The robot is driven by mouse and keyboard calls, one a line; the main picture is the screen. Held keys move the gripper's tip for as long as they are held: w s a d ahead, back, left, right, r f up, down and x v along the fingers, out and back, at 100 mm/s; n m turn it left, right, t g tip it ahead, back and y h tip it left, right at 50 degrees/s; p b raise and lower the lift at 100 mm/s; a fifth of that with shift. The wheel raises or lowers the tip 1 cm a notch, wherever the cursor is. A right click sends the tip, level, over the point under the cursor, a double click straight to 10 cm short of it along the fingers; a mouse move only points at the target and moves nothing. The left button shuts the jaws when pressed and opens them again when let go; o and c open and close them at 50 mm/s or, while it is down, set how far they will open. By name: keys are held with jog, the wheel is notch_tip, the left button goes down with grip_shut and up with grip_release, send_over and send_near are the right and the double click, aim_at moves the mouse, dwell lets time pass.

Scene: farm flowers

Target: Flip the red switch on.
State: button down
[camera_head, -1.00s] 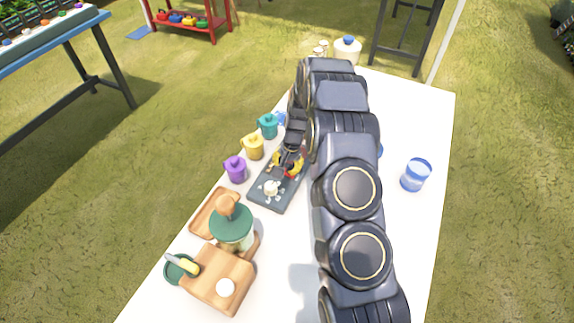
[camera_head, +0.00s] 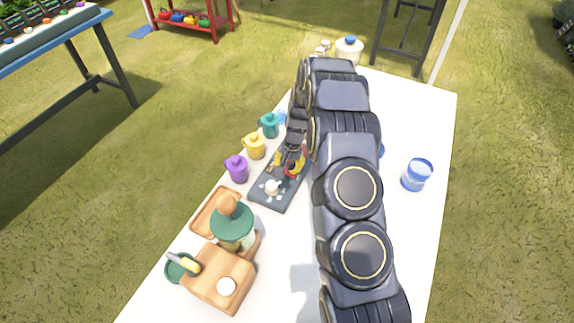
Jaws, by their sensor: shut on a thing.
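A dark grey board (camera_head: 270,204) lies on the white table and carries a white knob-like part (camera_head: 272,187) at its near end. A small red and yellow part, which I take for the red switch (camera_head: 295,169), sits farther up the board. My gripper (camera_head: 289,160) points down at it and is shut on it, as far as I can see. The arm and fingers hide the board's far end and part of the switch, so its on or off position is not clear.
Purple (camera_head: 236,170), yellow (camera_head: 255,146) and teal (camera_head: 269,125) pots stand left of the board.

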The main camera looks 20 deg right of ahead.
aim_at(299, 176)
jog(key=shift+s+a+f, duration=0.2)
jog(key=shift+a+f, duration=0.05)
jog(key=shift+f, duration=0.2)
jog(key=shift+s+d, duration=0.7)
jog(key=shift+s, duration=0.15)
jog(key=c, duration=1.7)
grip_release()
jog(key=shift+o, duration=0.2)
jog(key=shift+s+g, duration=0.1)
jog(key=shift+g, duration=0.2)
jog(key=shift+o, duration=0.5)
jog(key=shift+d+r, duration=0.1)
jog(key=shift+r, duration=0.15)
jog(key=r, duration=0.4)
jog(key=d+r, duration=0.1)
jog(key=r, duration=0.8)
jog(key=shift+d, duration=0.15)
grip_shut()
jog(key=shift+s+r, duration=0.1)
jog(key=shift+r, duration=0.55)
